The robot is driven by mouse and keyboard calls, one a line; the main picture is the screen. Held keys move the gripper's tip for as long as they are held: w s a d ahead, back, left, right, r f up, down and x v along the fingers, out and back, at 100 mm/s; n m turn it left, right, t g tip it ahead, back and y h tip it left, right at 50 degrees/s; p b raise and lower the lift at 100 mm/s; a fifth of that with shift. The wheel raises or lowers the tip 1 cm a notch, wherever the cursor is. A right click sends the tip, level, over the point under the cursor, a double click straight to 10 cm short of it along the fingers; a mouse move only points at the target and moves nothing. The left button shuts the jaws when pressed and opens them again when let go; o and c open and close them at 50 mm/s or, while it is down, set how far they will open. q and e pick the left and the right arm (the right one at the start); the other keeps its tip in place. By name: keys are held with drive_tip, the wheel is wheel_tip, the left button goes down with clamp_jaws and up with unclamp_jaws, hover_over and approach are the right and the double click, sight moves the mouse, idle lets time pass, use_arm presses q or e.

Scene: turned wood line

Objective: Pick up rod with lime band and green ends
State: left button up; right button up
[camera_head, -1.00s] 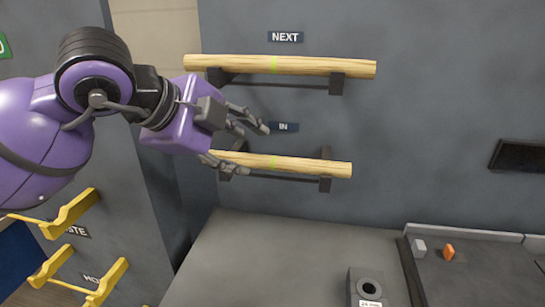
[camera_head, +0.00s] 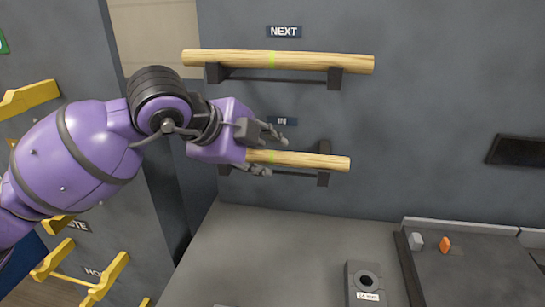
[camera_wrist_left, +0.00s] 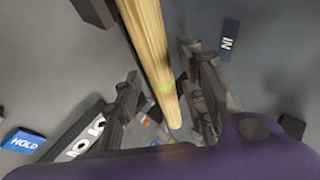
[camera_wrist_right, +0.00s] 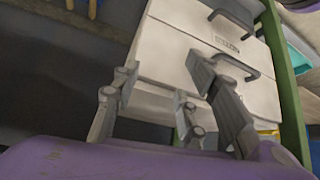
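A pale wooden rod with a lime band (camera_head: 316,161) lies on the rack under the IN label. In the left wrist view this rod (camera_wrist_left: 148,42) runs between my left fingers, its lime band near them. My left gripper (camera_head: 277,155) is open around the rod, one finger above and one below; I cannot tell whether they touch it. The gripper hides the rod's left part. A second rod with a lime band (camera_head: 320,63) lies on the rack under NEXT. I make out no green on the visible ends. My right gripper (camera_wrist_right: 160,85) is open and empty, away from the rods.
Dark brackets (camera_head: 323,178) on the grey wall carry the rod. Yellow hooks (camera_head: 106,276) are at lower left. A grey bench (camera_head: 270,265) lies below, with a dark block (camera_head: 365,282) on it. White drawers (camera_wrist_right: 180,70) stand before my right gripper.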

use_arm(q)
clamp_jaws()
